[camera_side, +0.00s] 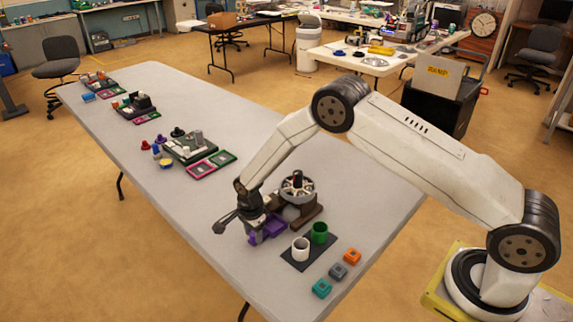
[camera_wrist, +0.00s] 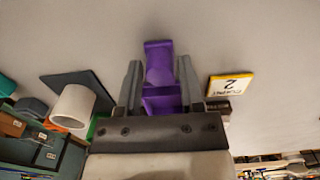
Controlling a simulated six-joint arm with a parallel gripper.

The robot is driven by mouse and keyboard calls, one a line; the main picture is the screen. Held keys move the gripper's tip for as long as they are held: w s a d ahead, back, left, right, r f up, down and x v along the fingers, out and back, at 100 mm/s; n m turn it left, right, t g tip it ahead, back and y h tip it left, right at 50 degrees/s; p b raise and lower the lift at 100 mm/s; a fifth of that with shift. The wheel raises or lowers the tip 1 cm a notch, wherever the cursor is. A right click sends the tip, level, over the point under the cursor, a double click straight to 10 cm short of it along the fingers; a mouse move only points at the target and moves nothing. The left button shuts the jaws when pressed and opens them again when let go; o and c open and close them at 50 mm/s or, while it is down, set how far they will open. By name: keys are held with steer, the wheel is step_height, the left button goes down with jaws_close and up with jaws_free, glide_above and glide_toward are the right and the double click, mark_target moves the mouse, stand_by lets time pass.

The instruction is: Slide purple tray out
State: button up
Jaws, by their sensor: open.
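The purple tray (camera_side: 272,227) sits low at the front of a brown-based device with a round grey drum (camera_side: 297,187). In the wrist view the purple tray (camera_wrist: 160,62) lies between my two fingers, with a flat outer part and a raised part nearer my palm. My gripper (camera_side: 254,236) is over the tray, pointing down; it also shows in the wrist view (camera_wrist: 159,70). Its fingers are apart, one on each side of the purple part. I cannot tell whether they touch it. My wrist hides part of the tray.
A white cup (camera_side: 300,249) and a green cup (camera_side: 319,233) stand on a dark mat (camera_side: 300,264). Teal (camera_side: 321,288), grey (camera_side: 338,271) and orange (camera_side: 352,256) blocks lie nearby. A yellow-edged card (camera_wrist: 231,86) shows in the wrist view. The tabletop left of my gripper is clear.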

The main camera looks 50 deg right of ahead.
steer(key=shift+r, duration=2.85)
steer(key=shift+s+d+r, duration=0.15)
steer(key=shift+r, duration=0.25)
steer(key=s+d+r+n+t, duration=0.1)
steer(key=s+d+r+n, duration=0.1)
steer(key=s+r+n, duration=0.3)
steer(key=s+d+r+n, duration=0.2)
steer(key=s+r+n, duration=0.2)
steer(key=s+n, duration=0.3)
steer(key=s+d+r+n+t, duration=0.1)
steer(key=s+r+n, duration=0.4)
steer(key=s, duration=0.6)
steer(key=shift+d+r+n+t, duration=0.35)
steer(key=shift+d+n, duration=0.15)
steer(key=shift+d, duration=0.35)
